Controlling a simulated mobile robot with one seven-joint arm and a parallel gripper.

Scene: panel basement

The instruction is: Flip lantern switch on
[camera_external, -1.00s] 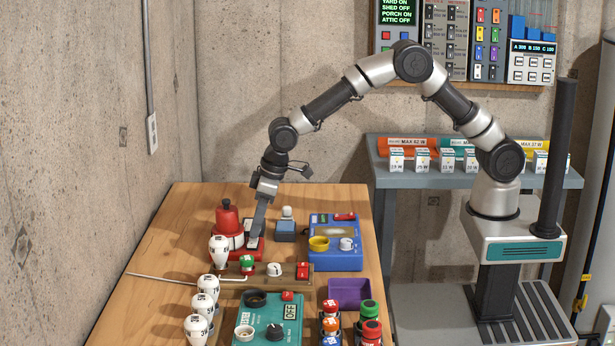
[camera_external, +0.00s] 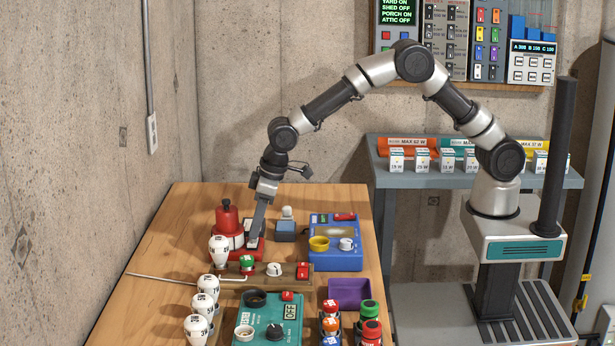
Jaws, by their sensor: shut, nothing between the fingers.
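A red lantern (camera_external: 227,220) stands at the back left of the wooden table. It has a dark knob on top, a pale band, and a red base reaching to the right. A small pale and red switch part (camera_external: 254,243) shows on the base, partly hidden by my gripper. My gripper (camera_external: 254,234) is shut and empty, pointing down at this switch from above. Its tips look to be at or very near the switch; I cannot tell whether they touch. Which way the switch is set is too small to tell.
A small blue-grey box (camera_external: 285,232) and a blue device (camera_external: 338,261) stand close on the right. In front are a wooden strip with knobs (camera_external: 233,282), a teal tester (camera_external: 270,317), a purple tray (camera_external: 349,291) and several white bulbs (camera_external: 208,287). Free tabletop (camera_external: 180,225) lies left of the lantern.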

